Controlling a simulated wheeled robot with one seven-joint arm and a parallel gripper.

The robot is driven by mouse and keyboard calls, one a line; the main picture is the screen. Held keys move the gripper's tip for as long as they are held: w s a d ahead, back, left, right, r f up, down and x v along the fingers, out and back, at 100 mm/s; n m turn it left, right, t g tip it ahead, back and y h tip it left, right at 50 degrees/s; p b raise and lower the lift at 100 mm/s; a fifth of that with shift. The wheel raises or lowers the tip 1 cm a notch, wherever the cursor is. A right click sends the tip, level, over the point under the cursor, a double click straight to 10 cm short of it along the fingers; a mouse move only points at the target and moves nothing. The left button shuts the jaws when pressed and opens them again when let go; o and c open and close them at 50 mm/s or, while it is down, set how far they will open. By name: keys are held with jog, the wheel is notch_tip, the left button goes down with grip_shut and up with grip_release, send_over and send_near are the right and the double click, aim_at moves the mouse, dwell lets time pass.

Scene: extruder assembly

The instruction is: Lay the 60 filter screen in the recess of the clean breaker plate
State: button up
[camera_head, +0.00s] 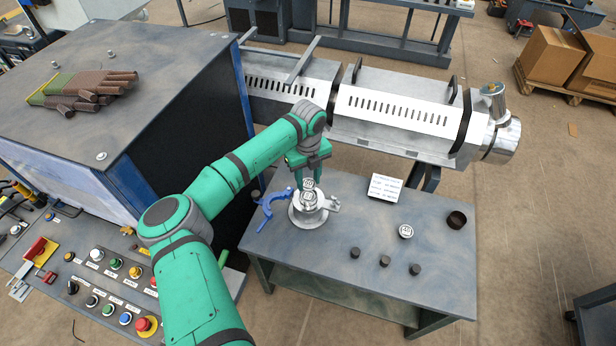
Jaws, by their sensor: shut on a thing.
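My gripper (309,175) points down over the left part of the grey table and is shut on a small pale disc with a dark mark, a filter screen (309,184). The mark is too small to read surely. Just below it, another marked pale disc (308,197) shows in the middle of the round metal breaker plate (301,218). I cannot tell whether the held screen touches what is below it. Another marked filter screen (405,231) lies on the table to the right.
A blue clamp-like tool (268,205) stands beside the plate's left. A white text card (385,187), several small dark pucks (385,261) and a dark cup (457,220) are on the table (330,270). The extruder barrel (400,110) runs behind it.

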aim_at(309, 184)
jog(key=shift+w+f, duration=0.1)
jog(key=shift+f, duration=1.95)
jog(key=shift+d+f, duration=0.15)
jog(key=shift+f, duration=0.15)
jog(key=shift+f, duration=0.1)
jog(key=shift+a, duration=0.25)
jog(key=shift+d, duration=0.2)
jog(key=shift+a, duration=0.1)
jog(key=o, duration=1.1)
